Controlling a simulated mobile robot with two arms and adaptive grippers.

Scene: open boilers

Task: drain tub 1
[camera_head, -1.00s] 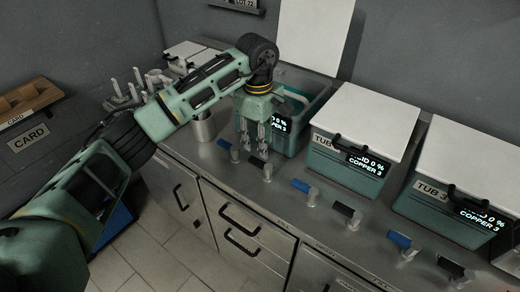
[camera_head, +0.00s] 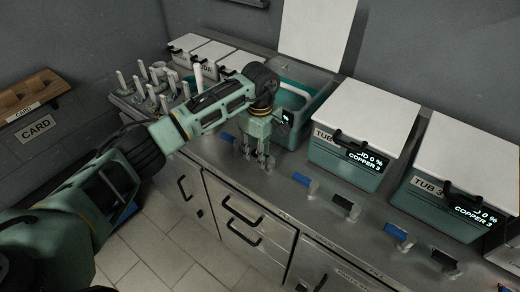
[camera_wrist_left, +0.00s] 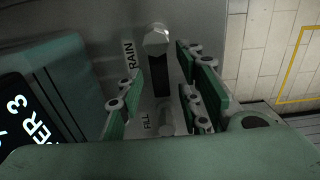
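Tub 1, by its place the leftmost teal tub (camera_head: 315,103), stands open with its white lid (camera_head: 318,35) raised behind it. My arm hides part of its front and readout. My left gripper (camera_head: 256,165) points down at the counter just in front of it. In the wrist view its fingers (camera_wrist_left: 162,95) are open, on either side of a dark lever (camera_wrist_left: 160,75) with a metal knob. A blue lever (camera_head: 228,138) sits left of the gripper. I cannot tell whether the fingers touch the lever.
Two closed tubs (camera_head: 345,168) (camera_head: 440,208) stand to the right, with blue and black levers (camera_head: 302,180) (camera_head: 347,208) before them. Upright metal pieces (camera_head: 150,85) and white-lidded boxes (camera_head: 205,52) stand at the left. Floor in front is clear.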

